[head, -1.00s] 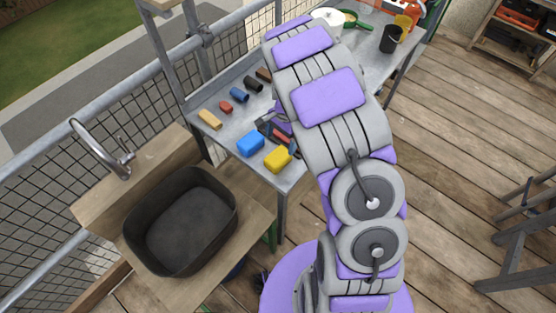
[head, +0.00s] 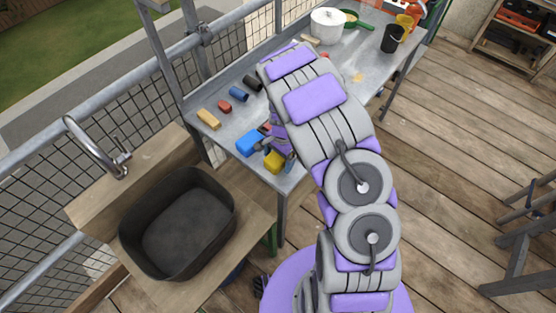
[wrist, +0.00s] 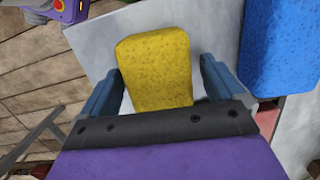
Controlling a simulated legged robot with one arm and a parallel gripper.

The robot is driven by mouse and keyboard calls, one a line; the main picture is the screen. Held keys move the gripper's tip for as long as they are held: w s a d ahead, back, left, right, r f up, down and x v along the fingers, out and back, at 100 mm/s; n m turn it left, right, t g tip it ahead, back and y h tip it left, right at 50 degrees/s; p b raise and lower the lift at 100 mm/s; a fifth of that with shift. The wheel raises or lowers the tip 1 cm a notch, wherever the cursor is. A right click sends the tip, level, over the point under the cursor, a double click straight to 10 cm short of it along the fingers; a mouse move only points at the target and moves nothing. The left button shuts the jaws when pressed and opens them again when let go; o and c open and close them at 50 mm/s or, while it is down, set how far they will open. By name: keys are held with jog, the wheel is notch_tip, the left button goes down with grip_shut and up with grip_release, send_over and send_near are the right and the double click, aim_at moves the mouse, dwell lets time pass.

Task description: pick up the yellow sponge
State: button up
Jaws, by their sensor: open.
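The yellow sponge (head: 273,161) lies on the metal table (head: 287,181) near its front corner. In the wrist view the yellow sponge (wrist: 157,68) shows between the two fingers of my gripper (wrist: 160,82), with a gap on each side. My gripper (head: 280,148) is open and close to the sponge in the head view, where my arm partly hides it. The blue sponge (head: 249,143) lies just left of the yellow one, and in the wrist view the blue sponge (wrist: 268,45) is beyond the right finger.
Small tan (head: 208,119), red (head: 224,106), blue (head: 239,94) and black (head: 253,83) blocks line the table's left side. A dark sink basin (head: 178,224) with a faucet (head: 97,147) is at the left. A white pot (head: 327,27) and a black cup (head: 391,38) stand at the far end.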

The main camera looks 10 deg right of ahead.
aim_at(277, 157)
jog(key=shift+c, duration=0.3)
jog(key=c, duration=1.1)
jog(key=shift+o, duration=0.2)
jog(key=shift+r, duration=0.15)
jog(key=shift+w+r+p, duration=0.1)
jog(key=shift+r+p, duration=0.5)
jog(key=shift+r, duration=0.95)
jog(key=shift+s+r, duration=0.25)
jog(key=shift+r, duration=0.05)
jog(key=s+r+p, duration=0.1)
jog(key=s+p, duration=0.1)
jog(key=s, duration=1.3)
jog(key=shift+s+a, duration=0.15)
jog(key=shift+s, duration=0.2)
